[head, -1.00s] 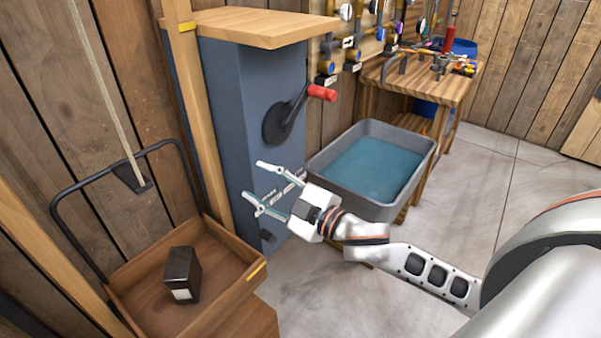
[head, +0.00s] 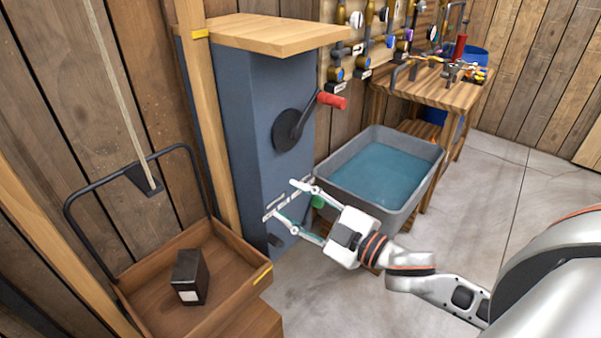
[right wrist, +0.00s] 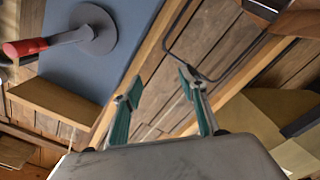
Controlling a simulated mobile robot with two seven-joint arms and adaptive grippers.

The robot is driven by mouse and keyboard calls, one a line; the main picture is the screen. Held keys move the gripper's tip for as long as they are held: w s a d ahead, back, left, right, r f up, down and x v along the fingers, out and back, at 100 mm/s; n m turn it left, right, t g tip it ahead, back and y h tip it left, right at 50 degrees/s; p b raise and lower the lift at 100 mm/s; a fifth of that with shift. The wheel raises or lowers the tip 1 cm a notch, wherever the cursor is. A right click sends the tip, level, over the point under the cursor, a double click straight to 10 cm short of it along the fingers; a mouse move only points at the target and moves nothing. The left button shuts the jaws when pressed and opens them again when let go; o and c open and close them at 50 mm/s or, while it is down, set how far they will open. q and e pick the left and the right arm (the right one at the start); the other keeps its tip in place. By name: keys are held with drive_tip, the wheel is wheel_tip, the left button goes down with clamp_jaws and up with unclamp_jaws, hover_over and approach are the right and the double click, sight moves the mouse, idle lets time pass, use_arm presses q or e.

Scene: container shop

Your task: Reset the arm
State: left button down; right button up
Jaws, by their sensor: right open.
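My right gripper (head: 287,203) is open and empty in the head view. It is in front of the lower part of a blue-grey cabinet (head: 250,130), left of a grey tub. Its two fingers also show in the right wrist view (right wrist: 160,98), spread apart with nothing between them. My right arm comes in from the lower right. My left gripper is not in view.
The cabinet has a crank with a red handle (head: 332,101) and a wooden top (head: 275,33). A wooden tray (head: 150,300) at lower left holds a black box (head: 189,277). The grey tub (head: 432,153) holds blue-green water. A wooden bench (head: 440,88) with tools stands behind. Floor at right is open.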

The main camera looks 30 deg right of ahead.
drive_tip(key=s+f+m+g+h, duration=0.1)
drive_tip(key=s+f+m, duration=0.15)
drive_tip(key=f, duration=0.65)
drive_tip(key=s+f+m+g+h, duration=0.1)
drive_tip(key=f+m+h, duration=0.15)
drive_tip(key=f, duration=0.65)
drive_tip(key=s+a+f+m+g, duration=0.1)
drive_tip(key=s+f+m+g, duration=0.1)
drive_tip(key=s+f, duration=0.3)
drive_tip(key=s+a+f+m+g, duration=0.1)
drive_tip(key=s+f+m+g, duration=0.1)
drive_tip(key=s+f, duration=0.4)
wheel_tip(320, 180, down, 6)
drive_tip(key=shift+s+a+r+h, duration=0.1)
drive_tip(key=shift+s+a+h, duration=0.15)
drive_tip(key=shift+a+h, duration=0.1)
drive_tip(key=shift+r, duration=0.1)
drive_tip(key=shift+c, duration=0.4)
